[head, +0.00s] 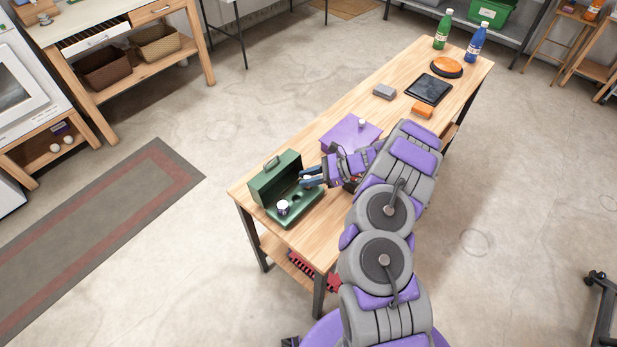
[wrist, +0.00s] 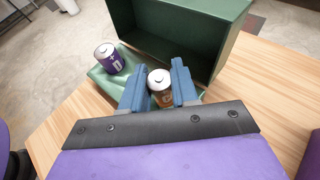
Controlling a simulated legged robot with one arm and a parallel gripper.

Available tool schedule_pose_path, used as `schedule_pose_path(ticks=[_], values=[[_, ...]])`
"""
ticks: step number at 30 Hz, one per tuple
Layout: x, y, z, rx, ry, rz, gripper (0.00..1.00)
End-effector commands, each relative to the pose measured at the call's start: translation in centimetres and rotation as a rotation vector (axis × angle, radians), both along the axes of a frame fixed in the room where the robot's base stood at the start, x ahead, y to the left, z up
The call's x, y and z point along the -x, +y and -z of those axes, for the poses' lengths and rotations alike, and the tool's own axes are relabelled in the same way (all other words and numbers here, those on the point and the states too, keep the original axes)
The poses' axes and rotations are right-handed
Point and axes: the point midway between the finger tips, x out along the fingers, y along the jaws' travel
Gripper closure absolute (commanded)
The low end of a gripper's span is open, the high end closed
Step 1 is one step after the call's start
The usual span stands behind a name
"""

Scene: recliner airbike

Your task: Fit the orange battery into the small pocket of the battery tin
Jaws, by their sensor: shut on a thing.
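The green battery tin (head: 276,180) stands with its lid raised at the near left end of the wooden table; it also shows in the wrist view (wrist: 190,30). A purple battery (wrist: 110,58) with a silver top stands upright in its tray, and shows in the head view too (head: 283,208). My gripper (wrist: 158,72) has its blue fingers shut on the orange battery (wrist: 160,82), upright between them, in front of the raised lid. In the head view my gripper (head: 308,177) is over the tin's right part. The battery's lower end and the small pocket are hidden.
A purple box (head: 350,133) stands just beyond my gripper. Bare wood lies around the tin.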

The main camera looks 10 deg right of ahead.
Motion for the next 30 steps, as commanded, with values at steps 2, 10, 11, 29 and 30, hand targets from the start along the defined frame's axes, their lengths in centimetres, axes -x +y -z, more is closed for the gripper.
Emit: schedule_pose_path(ticks=[2,10,11,29,30], values=[[0.0,0.0,0.0,0.0,0.0,0.0,1.0],[0.0,0.0,0.3,0.0,0.0,0.0,1.0],[0.0,0.0,0.4,0.0,0.0,0.0,1.0],[0.0,0.0,1.8,0.0,0.001,0.0,1.0],[0.0,0.0,1.9,0.0,0.001,-0.001,1.0]])
